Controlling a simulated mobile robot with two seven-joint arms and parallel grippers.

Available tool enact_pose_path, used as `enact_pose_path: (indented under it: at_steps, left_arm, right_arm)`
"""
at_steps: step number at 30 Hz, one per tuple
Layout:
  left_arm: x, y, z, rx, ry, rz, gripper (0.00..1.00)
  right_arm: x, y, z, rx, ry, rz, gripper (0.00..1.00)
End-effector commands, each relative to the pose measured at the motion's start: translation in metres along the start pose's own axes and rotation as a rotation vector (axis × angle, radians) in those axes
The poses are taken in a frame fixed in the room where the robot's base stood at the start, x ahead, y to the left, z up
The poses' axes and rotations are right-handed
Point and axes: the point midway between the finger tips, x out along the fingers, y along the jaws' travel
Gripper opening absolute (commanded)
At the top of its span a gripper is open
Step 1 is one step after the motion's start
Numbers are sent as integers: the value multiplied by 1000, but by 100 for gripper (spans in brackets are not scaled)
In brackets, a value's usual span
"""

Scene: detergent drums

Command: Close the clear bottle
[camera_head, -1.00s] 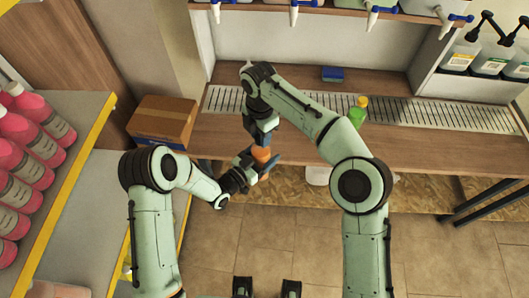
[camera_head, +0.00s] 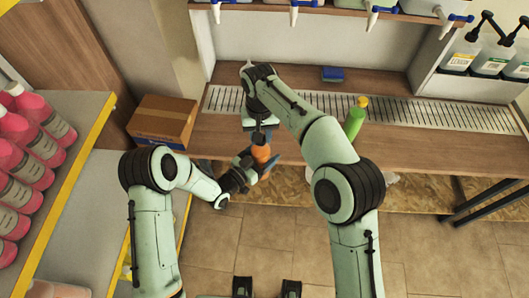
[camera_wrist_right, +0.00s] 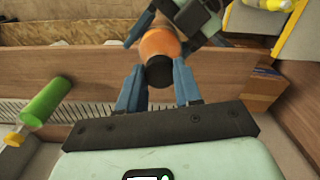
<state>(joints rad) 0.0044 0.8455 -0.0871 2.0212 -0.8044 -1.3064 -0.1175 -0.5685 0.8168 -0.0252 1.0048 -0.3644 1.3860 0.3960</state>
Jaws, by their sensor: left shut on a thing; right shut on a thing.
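An orange-filled bottle (camera_head: 261,153) is held in front of the table's near edge. My left gripper (camera_head: 257,166) is shut on its body from the side. In the right wrist view the bottle (camera_wrist_right: 160,43) ends in a black cap (camera_wrist_right: 158,73) facing the camera. My right gripper (camera_head: 261,139) is at the cap end, its blue fingers (camera_wrist_right: 160,80) on either side of the cap and shut on it. Whether the cap sits fully down on the neck cannot be told, as the fingers and cap hide the join.
A green bottle with a yellow top (camera_head: 355,119) stands on the table (camera_head: 310,150), right of my right forearm. A cardboard box (camera_head: 163,121) is at the left. Pink bottles (camera_head: 30,160) fill the left shelf. A blue sponge-like block (camera_head: 333,74) lies at the back.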

Motion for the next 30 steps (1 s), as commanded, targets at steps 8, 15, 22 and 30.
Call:
enact_pose_path:
  at_steps: [8, 15, 22, 30]
  left_arm:
    - [1, 0, -2, 2, 5, 2, 0]
    - [1, 0, -2, 1, 5, 2, 0]
    - [1, 0, -2, 1, 5, 1, 0]
    - [1, 0, -2, 1, 5, 1, 0]
  right_arm:
    - [0, 0, 0, 260, 1, -1, 0]
    - [0, 0, 0, 257, 1, -1, 64]
    - [-3, 0, 0, 256, 1, 0, 64]
    - [-46, -1, -2, 256, 7, -3, 64]
